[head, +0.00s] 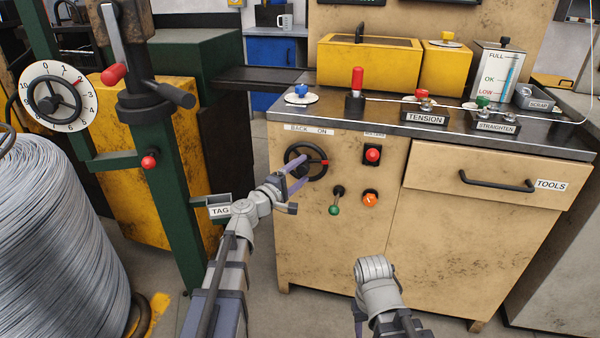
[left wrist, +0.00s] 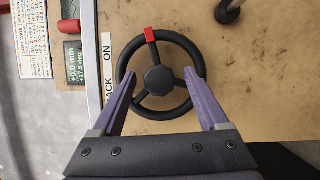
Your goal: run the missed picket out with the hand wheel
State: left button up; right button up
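The hand wheel (head: 297,153) is black with three spokes and a red mark, on the front of the beige cabinet under a "BACK ON" label. It fills the middle of the left wrist view (left wrist: 197,57), with its red mark at the top. My left gripper (head: 291,178) is in front of the wheel. In the left wrist view my left gripper (left wrist: 160,75) is open, its purple fingers spread across the wheel's face. I cannot tell whether they touch the rim. My right arm's end shows lower down, its fingers hidden. I cannot make out the picket.
A small readout (left wrist: 76,65) beside the wheel shows +0.0 mm and +17.5 deg. A green-knobbed lever (head: 335,208), red button (head: 372,154) and orange knob (head: 370,199) sit to the wheel's right. A "TAG" holder (head: 220,211) and green post (head: 170,210) stand to the left.

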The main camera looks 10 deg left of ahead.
pick_arm(q)
jog(key=v, duration=0.7)
jog(key=shift+s+a, duration=0.25)
jog(key=shift+s, duration=0.1)
